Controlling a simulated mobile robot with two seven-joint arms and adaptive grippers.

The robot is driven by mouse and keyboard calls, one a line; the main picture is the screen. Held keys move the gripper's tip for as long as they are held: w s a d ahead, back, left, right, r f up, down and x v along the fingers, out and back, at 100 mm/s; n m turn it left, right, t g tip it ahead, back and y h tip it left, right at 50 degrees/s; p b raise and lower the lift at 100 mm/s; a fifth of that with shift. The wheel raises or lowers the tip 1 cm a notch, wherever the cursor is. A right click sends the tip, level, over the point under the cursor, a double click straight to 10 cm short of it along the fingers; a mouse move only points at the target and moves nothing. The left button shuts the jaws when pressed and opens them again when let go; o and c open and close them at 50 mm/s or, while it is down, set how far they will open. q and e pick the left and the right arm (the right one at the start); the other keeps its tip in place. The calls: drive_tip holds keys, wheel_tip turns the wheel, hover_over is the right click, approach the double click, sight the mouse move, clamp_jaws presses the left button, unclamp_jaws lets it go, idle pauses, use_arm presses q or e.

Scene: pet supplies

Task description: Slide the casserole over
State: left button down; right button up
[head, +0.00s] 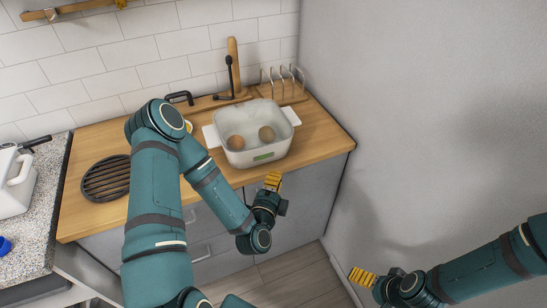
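The casserole (240,157) is a white, open, rectangular dish with side handles and a small green label on its front. It sits upright on the wooden counter near the front edge, with two round brown items (266,133) inside. My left gripper (273,180), with yellow ribbed fingers, is just in front of and below the dish, by the counter edge. No contact with the dish is clear. My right gripper (361,277) is low at the right, away from the counter, holding nothing visible. The finger gap of both grippers is hard to see from this angle.
A round dark trivet (106,179) lies at the counter's left, with bare wood (90,150) around it. A wooden rack (283,86) and a board (233,58) stand behind the casserole. A grey wall (420,110) bounds the right side.

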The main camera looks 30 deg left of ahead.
sight(275, 152)
use_arm(q)
drive_tip(key=w+a, duration=0.1)
drive_tip(key=w, duration=0.1)
drive_tip(key=w+a, duration=0.1)
drive_tip(key=w, duration=0.1)
drive_tip(key=w+a, duration=0.1)
drive_tip(key=w, duration=0.1)
drive_tip(key=shift+w, duration=0.2)
drive_tip(key=shift+w+a+p, duration=0.3)
drive_tip(key=shift+w+a, duration=0.15)
drive_tip(key=shift+a, duration=0.15)
use_arm(e)
drive_tip(key=shift+r, duration=0.4)
